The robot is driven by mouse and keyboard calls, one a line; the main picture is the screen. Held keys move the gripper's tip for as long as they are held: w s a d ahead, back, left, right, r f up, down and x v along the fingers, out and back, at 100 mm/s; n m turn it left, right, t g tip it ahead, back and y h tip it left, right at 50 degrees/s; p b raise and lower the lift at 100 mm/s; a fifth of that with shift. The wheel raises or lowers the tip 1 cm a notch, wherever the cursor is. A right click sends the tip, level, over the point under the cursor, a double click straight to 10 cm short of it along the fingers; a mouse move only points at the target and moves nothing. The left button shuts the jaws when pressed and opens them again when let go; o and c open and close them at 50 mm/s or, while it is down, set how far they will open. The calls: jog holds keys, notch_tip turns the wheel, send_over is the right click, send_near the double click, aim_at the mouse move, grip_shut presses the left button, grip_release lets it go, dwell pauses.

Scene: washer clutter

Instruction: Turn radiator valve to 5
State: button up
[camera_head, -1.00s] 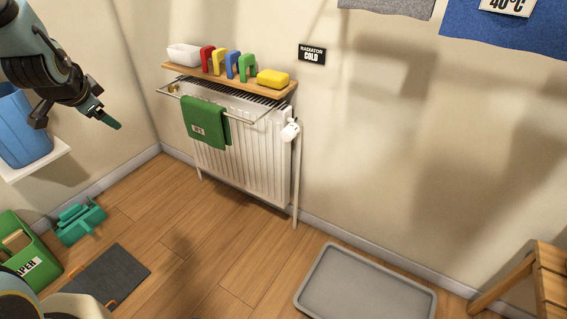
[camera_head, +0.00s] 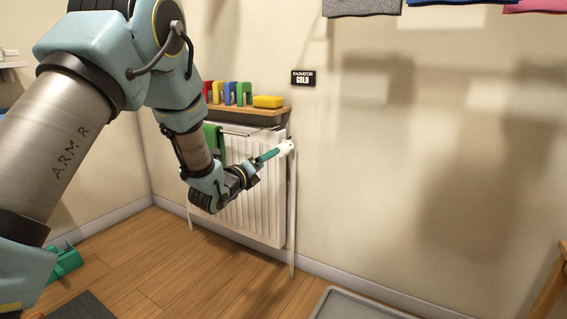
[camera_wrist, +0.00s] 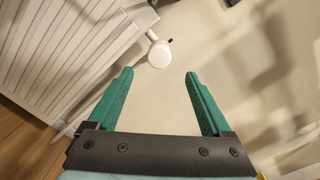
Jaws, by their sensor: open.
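The white radiator valve (camera_head: 286,147) sits at the upper right corner of the white radiator (camera_head: 262,192). In the wrist view the valve's round white knob (camera_wrist: 159,54) lies ahead of the fingertips, roughly centred between them, with a small dark mark or pointer at its upper right. My gripper (camera_head: 269,155) is open with green fingers close to the valve in the head view. In the wrist view my gripper (camera_wrist: 160,73) has nothing between its fingers. No numbers on the knob can be read.
A wooden shelf (camera_head: 262,111) above the radiator holds coloured bracket-shaped pieces and a yellow block (camera_head: 268,101). A green towel (camera_head: 212,136) hangs on the radiator's front, partly hidden by my arm. A grey tray (camera_head: 350,306) lies on the floor. The wall right of the valve is clear.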

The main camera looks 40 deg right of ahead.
aim_at(282, 150)
jog(key=b+x, duration=0.1)
jog(key=x, duration=0.9)
jog(key=shift+w+d+b, duration=0.15)
jog(key=shift+d+b, duration=0.05)
jog(key=shift+b, duration=0.2)
jog(key=shift+c, duration=0.3)
grip_shut()
